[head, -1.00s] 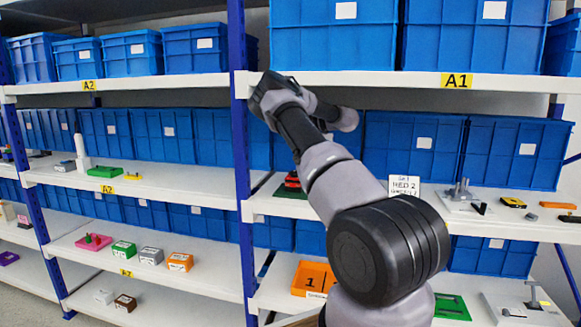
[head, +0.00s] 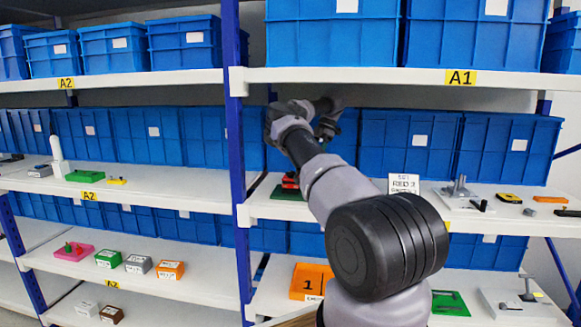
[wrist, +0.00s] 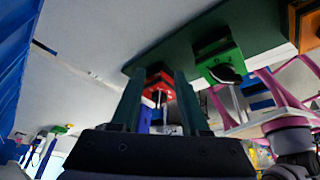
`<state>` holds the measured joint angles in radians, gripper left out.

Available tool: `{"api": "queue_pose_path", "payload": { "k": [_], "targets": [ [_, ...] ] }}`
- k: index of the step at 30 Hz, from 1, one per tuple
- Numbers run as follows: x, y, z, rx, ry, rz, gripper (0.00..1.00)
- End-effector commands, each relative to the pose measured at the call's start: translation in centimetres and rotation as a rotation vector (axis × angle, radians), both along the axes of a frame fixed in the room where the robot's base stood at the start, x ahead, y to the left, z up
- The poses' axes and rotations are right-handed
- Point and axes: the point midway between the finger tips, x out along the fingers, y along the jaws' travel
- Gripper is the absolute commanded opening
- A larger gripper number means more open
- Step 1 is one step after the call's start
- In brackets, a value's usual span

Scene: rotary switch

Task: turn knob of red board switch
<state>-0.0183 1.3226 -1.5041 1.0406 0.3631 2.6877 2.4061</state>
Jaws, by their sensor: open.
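The red switch (head: 290,181) sits on a dark green board (head: 292,195) on the middle shelf of the right rack. In the head view my gripper (head: 328,128) is above and to the right of it, beyond my bent wrist. In the wrist view the red switch (wrist: 160,82) shows between the two open fingers of my gripper (wrist: 158,72), still ahead of them as far as I can tell. A thin grey part lies in front of it. A green block with a black knob (wrist: 226,72) is on the dark green board (wrist: 180,48) to the right.
Blue bins (head: 412,140) stand behind the middle shelf, and the A1 shelf (head: 380,76) runs above my arm. A blue rack post (head: 235,160) is left of the red switch. A sign (head: 404,184) and grey fittings (head: 458,188) stand to the right. An orange box (head: 310,281) is below.

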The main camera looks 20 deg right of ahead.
Motion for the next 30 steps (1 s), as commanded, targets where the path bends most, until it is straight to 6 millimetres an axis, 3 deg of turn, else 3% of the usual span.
{"api": "queue_pose_path", "payload": {
  "k": [5,21,24,30],
  "targets": [
    [-0.6,0.7,-0.1,-0.02,0.024,0.006,0.45],
    [-2.5,10.7,-0.1,-0.018,0.021,0.007,0.45],
    [-2.7,11.7,-0.1,-0.018,0.022,0.006,0.45],
    [-2.8,11.9,-1.1,-0.018,0.022,0.005,0.45]
  ]
}}
